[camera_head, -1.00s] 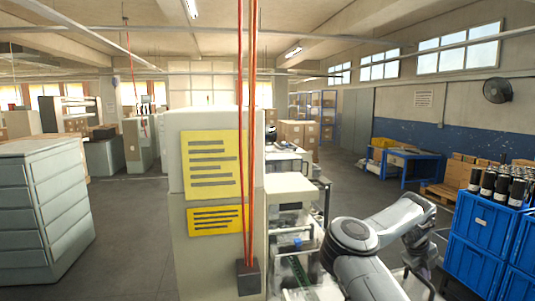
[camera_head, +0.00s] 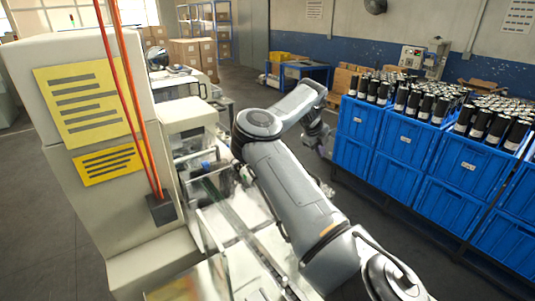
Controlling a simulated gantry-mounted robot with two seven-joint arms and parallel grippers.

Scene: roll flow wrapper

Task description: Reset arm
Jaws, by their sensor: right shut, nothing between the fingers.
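My right arm (camera_head: 290,185) enters from the lower right, runs up over the machine to a bend near the picture's middle, then turns away to the right. My right gripper (camera_head: 325,152) hangs at the end of it, small and dark, over the gap between the machine and the blue crates. It is shut, with nothing seen in it. My left arm and left gripper are not in view.
The flow wrapper (camera_head: 95,130), with yellow labels and red-orange cords, stands at left; its conveyor (camera_head: 238,225) runs beneath my arm. Stacked blue crates (camera_head: 400,150) with several dark rolls (camera_head: 425,103) stand at right. Grey floor (camera_head: 375,215) is open between them.

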